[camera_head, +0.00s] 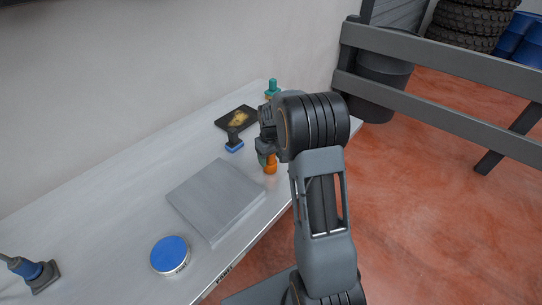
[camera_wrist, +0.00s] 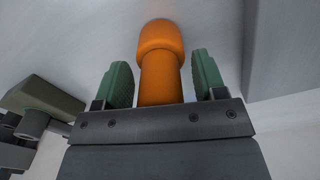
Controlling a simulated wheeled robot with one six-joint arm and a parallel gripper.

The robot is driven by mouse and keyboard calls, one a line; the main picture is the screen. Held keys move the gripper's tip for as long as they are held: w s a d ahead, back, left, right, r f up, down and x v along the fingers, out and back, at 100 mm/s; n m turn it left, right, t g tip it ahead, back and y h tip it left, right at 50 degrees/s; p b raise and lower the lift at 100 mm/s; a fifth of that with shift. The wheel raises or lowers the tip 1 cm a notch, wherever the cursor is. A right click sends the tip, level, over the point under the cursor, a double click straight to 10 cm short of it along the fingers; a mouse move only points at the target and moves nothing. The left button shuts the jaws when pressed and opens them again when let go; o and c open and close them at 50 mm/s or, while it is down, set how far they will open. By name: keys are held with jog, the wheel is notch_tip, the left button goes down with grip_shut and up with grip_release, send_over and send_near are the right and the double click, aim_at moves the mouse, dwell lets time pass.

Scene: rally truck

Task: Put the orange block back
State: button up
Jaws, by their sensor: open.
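The orange block (camera_wrist: 160,75) is a rounded orange piece with a wider head. In the wrist view it lies between the two green finger pads of my gripper (camera_wrist: 163,70), with a gap on each side. My gripper is open. In the head view the orange block (camera_head: 270,167) shows just below my gripper (camera_head: 265,153) on the white table (camera_head: 120,185). My wrist hides part of it there. I cannot tell whether it touches the table.
A grey flat slab (camera_head: 215,195) lies left of my gripper. A blue-topped round tin (camera_head: 170,254), a blue-based tool (camera_head: 234,142), a black tray (camera_head: 237,118) and a teal-topped item (camera_head: 272,88) stand around. Another tool (camera_head: 35,272) is at the lower left. A grey railing (camera_head: 440,55) is at right.

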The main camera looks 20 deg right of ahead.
notch_tip(320, 180, up, 13)
jog(key=shift+a+r+b, duration=0.1)
jog(key=shift+r+b, duration=0.05)
jog(key=shift+b, duration=0.45)
jog(key=s+a+m+t, duration=0.1)
jog(key=s+a, duration=0.4)
jog(key=s, duration=0.6)
jog(key=s+a+m+t, duration=0.1)
jog(key=s+a+t, duration=0.2)
jog(key=s, duration=0.7)
jog(key=shift+s+a+f, duration=0.35)
jog(key=shift+s+a, duration=0.05)
jog(key=shift+a, duration=0.7)
